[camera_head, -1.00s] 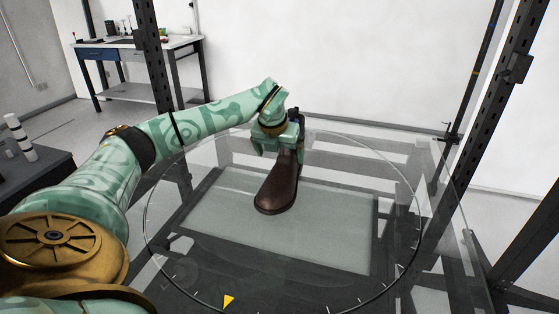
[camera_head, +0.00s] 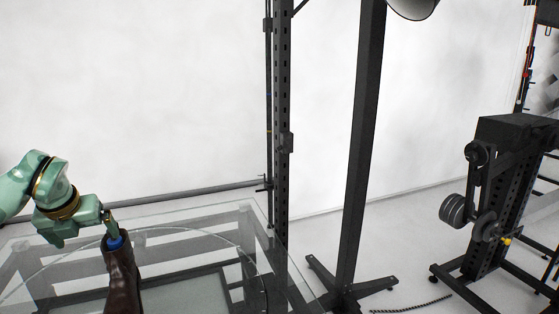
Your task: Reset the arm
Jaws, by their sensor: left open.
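My left gripper (camera_head: 86,238) is at the lower left, green with brass-coloured rings. Its fingers are spread apart, and one finger with a blue tip is at the top of the brown boot (camera_head: 122,278). I cannot tell whether that finger touches the boot or only overlaps it in the picture. The boot's upper part shows, and its foot is cut off by the bottom edge. The boot stands on the glass turntable (camera_head: 195,241). My right gripper is not in view.
A black perforated post (camera_head: 282,130) rises at the table's right side. A black stand (camera_head: 361,140) with a lamp (camera_head: 412,7) stands beyond it. A black frame with weights (camera_head: 500,190) is at the right. Floor shows between them.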

